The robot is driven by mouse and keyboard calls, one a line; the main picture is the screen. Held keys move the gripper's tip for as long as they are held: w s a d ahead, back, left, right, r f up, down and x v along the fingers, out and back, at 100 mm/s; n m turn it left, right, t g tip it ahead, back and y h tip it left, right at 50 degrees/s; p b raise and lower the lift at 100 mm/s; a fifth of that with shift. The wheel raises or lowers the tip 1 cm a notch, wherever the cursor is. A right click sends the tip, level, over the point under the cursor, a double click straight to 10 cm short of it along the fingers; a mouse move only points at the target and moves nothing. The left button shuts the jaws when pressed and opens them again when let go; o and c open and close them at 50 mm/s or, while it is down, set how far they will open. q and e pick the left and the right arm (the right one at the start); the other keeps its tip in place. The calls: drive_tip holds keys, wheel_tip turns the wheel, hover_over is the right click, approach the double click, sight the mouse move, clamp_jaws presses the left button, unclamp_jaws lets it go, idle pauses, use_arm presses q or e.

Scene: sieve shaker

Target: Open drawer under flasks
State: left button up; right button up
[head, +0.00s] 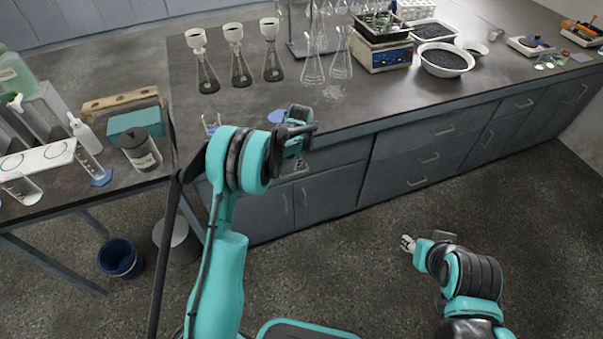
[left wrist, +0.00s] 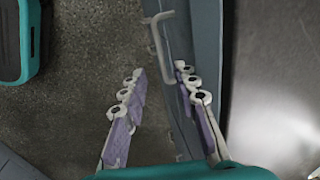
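Several glass flasks stand on the dark counter, some with white funnels (head: 240,65) and some clear (head: 313,68). Under them is a grey drawer front (head: 340,154), which looks closed flush with the cabinet; my left arm hides part of it. My left gripper (head: 297,168) is at this front, below the counter edge. In the left wrist view my left gripper (left wrist: 158,78) is open. The pale bar handle (left wrist: 168,60) lies ahead of and between its fingertips, nearer the right finger. I cannot tell whether they touch. My right gripper (head: 407,243) hangs over the floor, away from the drawer.
Cabinet doors (head: 310,198) are below the drawer, with more drawers (head: 425,160) to the right. A side table (head: 40,205) with bottles is at left, a blue bin (head: 121,259) beneath it. The floor (head: 350,260) before the cabinets is clear.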

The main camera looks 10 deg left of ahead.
use_arm(q)
drive_tip(key=f+b, duration=0.1)
drive_tip(key=f, duration=0.1)
drive_tip(key=w+f+b, duration=0.1)
drive_tip(key=f, duration=0.2)
drive_tip(key=f+b, duration=0.1)
drive_tip(key=f, duration=0.2)
drive_tip(key=shift+w+a+f, duration=0.15)
drive_tip(key=shift+w+a, duration=0.1)
drive_tip(key=shift+a, duration=0.15)
clamp_jaws()
